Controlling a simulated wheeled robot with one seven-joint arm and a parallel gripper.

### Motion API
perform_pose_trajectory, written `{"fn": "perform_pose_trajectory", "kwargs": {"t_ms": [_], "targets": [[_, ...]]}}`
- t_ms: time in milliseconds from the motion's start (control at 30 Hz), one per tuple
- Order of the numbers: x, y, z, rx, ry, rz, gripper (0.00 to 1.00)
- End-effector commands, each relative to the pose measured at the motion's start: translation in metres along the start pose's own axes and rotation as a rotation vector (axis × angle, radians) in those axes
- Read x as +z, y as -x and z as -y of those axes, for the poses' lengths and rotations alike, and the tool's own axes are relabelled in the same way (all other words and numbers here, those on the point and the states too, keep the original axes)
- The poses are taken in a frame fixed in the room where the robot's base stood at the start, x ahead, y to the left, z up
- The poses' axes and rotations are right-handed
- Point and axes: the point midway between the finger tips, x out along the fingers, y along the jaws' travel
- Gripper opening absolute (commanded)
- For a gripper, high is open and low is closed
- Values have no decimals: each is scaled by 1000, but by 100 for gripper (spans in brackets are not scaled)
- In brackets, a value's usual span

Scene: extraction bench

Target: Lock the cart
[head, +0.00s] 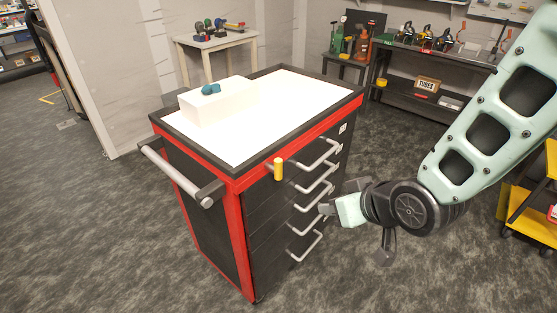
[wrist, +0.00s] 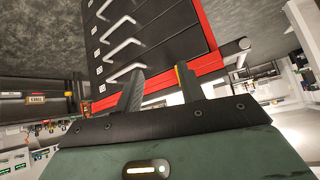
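The cart (head: 235,180) is black with a red frame, a white top and several drawers with grey bar handles. A yellow lock knob (head: 278,169) sticks out upright near the top front corner, beside the top drawer. My gripper (head: 323,209) is to the right of the knob and lower, close to the drawer handles and apart from the knob. In the wrist view its two fingers (wrist: 160,76) are spread with nothing held between them. There a sliver of the yellow knob (wrist: 178,73) shows beside the right finger, which hides most of it. The drawers (wrist: 140,35) appear tilted beyond the fingers.
A grey push handle (head: 180,175) juts from the cart's left side. Shelves with tools (head: 420,90) stand behind. A yellow cart (head: 530,215) is at the right. Carpet in front is clear.

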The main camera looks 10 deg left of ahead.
Motion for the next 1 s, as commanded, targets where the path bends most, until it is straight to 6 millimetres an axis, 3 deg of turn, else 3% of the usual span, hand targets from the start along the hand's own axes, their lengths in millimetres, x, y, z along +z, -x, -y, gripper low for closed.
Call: {"fn": "perform_pose_trajectory", "kwargs": {"t_ms": [100, 300, 600, 833, 1000], "targets": [[-8, -27, -5, -5, 17, -143, 39], [-15, -53, -9, -37, 67, -407, 39], [-4, -50, -4, -134, 147, -719, 39], [-2, -46, -1, -166, 164, -794, 39], [-18, -58, 4, -167, 165, -797, 39]]}}
